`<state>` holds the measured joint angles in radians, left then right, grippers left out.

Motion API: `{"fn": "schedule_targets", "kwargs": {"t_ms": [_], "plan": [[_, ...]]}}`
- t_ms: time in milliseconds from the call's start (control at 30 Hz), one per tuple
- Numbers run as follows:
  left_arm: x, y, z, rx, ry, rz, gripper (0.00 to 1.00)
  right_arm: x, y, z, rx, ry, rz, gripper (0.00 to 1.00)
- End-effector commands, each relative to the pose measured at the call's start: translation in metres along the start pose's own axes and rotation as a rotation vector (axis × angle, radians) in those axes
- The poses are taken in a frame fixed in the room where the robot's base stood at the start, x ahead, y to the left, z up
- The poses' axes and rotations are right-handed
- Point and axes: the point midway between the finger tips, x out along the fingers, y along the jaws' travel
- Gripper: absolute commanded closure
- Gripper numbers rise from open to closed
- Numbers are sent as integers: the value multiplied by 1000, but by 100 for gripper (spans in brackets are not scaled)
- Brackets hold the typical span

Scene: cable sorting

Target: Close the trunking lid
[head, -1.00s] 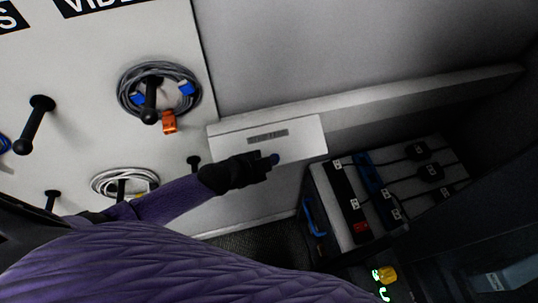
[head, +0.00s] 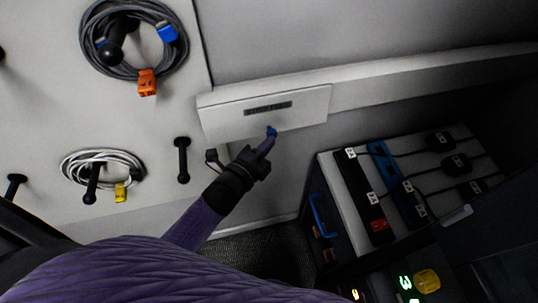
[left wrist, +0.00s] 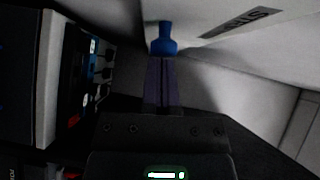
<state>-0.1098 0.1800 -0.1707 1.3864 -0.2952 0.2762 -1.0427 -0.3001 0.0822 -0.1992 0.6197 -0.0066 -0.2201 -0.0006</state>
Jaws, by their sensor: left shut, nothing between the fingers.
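The trunking lid (head: 222,118) is a white panel with a dark label, on the wall trunking right of the cable board in the head view. In the left wrist view the lid (left wrist: 205,28) is overhead, its label partly cut off. My left gripper (head: 271,132) has blue fingertips and is at the lid's lower edge. In the left wrist view the shut, empty fingertips (left wrist: 161,38) overlap the lid's underside edge; I cannot tell whether they touch it. The lid appears tilted out from the wall. My right gripper is not in view.
The white trunking (head: 430,72) runs right along the wall. A grey cable coil (head: 95,62) and a white cable coil (head: 68,165) hang on pegs at left. A cart with power strips (head: 355,190) stands lower right.

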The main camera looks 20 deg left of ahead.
Motion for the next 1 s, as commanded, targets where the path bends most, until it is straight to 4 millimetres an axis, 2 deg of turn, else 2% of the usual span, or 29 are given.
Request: {"fn": "schedule_targets", "kwargs": {"t_ms": [33, 300, 1000], "plan": [[2, 8, 3, 19, -2, -17, 100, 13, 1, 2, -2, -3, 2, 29], [9, 10, 10, 98, -1, -88, 100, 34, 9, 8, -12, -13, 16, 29], [11, 8, 12, 125, 0, -111, 100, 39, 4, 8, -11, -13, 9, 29]]}}
